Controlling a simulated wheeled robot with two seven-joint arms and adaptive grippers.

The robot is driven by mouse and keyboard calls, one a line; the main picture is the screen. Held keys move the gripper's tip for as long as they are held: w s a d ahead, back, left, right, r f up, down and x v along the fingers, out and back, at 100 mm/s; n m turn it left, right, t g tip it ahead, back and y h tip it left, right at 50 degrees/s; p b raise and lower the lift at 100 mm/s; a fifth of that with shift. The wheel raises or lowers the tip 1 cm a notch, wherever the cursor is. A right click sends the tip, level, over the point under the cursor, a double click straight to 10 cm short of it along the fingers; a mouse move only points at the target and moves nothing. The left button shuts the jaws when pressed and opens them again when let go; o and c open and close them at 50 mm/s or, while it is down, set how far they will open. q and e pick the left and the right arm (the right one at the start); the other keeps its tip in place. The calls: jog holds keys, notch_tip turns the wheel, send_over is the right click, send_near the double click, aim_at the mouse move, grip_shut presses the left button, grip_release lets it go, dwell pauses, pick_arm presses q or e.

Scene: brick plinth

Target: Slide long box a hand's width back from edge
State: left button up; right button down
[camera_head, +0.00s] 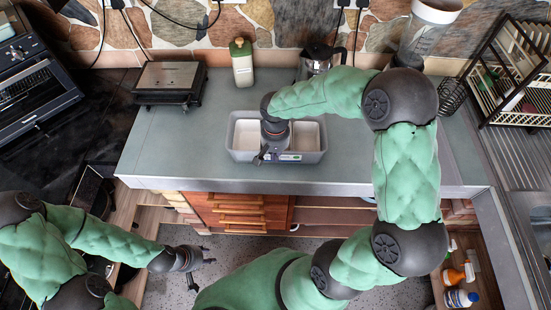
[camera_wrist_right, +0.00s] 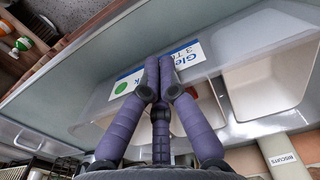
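The long box (camera_head: 312,157) is a grey tray with pale compartments on the counter, its long side parallel to the front edge and a little behind it. It also shows in the right wrist view (camera_wrist_right: 212,78), with a printed label (camera_wrist_right: 190,55) on its front wall. My right gripper (camera_head: 262,157) is at the box's front side, left of its middle. In the wrist view its fingertips (camera_wrist_right: 158,62) are together in front of the label; I cannot tell whether they touch it. My left gripper (camera_head: 202,273) is open and empty, low in front of the cabinets.
The counter (camera_head: 180,160) is clear left and right of the box. A scale-like appliance (camera_head: 169,83) is at the left, a dish rack (camera_head: 515,75) at the right.

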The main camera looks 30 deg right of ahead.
pick_arm(q)
jog(key=shift+f, duration=0.2)
pick_arm(e)
jog(key=w+d, duration=0.1)
jog(key=w, duration=0.1)
jog(key=w+d, duration=0.1)
jog(key=w, duration=0.2)
jog(key=w+d, duration=0.2)
jog(key=shift+w, duration=0.3)
